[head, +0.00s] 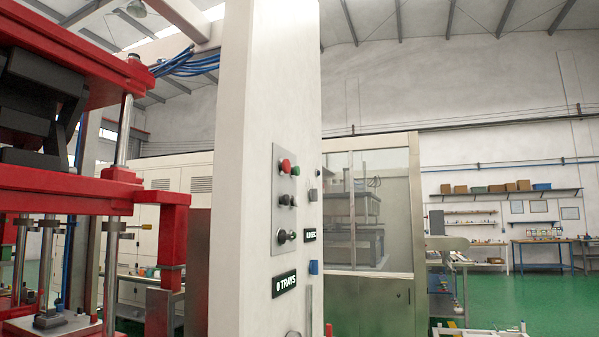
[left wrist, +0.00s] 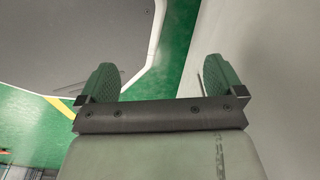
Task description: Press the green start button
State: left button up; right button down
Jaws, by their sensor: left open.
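The green start button (head: 295,170) is a small round knob on the grey control panel (head: 276,220), which is fixed to the white column (head: 245,120) in the head view. A red button (head: 285,166) sits just left of it, with dark knobs below. My left gripper (left wrist: 160,80) shows only in the left wrist view. Its two green-padded fingers are wide apart with nothing between them. The button does not show in that view, so its distance from the gripper cannot be told. My right gripper is in neither view.
A red press frame (head: 60,190) with metal posts fills the left of the head view. A glazed machine cabinet (head: 372,210) stands behind the column on the right. Small displays, one reading 0 TRAYS (head: 285,282), are on the column. Green floor (head: 520,295) is open at the right.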

pick_arm(q)
grip_shut()
dwell(0.4)
dwell(1.1)
